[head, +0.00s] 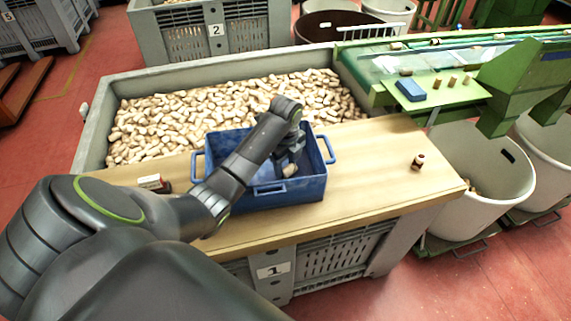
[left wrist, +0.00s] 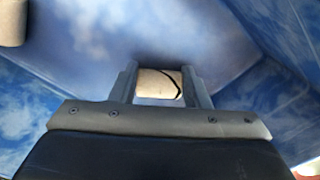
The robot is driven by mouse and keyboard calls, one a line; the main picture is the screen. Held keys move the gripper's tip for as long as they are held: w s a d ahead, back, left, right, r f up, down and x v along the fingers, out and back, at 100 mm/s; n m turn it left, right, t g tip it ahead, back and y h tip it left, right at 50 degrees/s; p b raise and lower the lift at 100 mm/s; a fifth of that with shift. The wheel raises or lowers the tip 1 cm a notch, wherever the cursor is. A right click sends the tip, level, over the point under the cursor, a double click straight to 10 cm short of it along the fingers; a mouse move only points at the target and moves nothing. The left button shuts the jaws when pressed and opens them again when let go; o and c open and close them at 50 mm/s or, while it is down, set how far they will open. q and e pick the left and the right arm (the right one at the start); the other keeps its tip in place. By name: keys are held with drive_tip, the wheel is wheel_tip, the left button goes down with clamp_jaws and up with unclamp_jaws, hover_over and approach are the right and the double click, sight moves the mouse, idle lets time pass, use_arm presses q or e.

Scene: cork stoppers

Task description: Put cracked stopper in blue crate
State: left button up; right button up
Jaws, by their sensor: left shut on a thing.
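The blue crate (head: 300,188) stands on the wooden table, with a mottled blue inside that fills much of the left wrist view (left wrist: 60,85). My left gripper (head: 288,168) reaches down inside the crate. In the left wrist view my left gripper (left wrist: 160,88) is shut on a pale cork stopper (left wrist: 153,82) with a dark curved crack line. The stopper is between the two fingertips, over the blue floor; whether it touches the floor I cannot tell. Another pale stopper (left wrist: 12,22) shows at the top left corner of that view. My right gripper is out of view.
A dark-banded stopper (head: 418,161) stands on the table (head: 375,150) at the right. A large grey bin of corks (head: 200,117) is behind. White tubs (head: 475,175) stand at right.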

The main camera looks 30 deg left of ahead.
use_arm(q)
drive_tip(key=shift+f, duration=0.15)
drive_tip(key=o, duration=0.9)
wheel_tip(320, 180, up, 6)
drive_tip(key=shift+r+p, duration=3.2)
drive_tip(key=shift+p, duration=0.2)
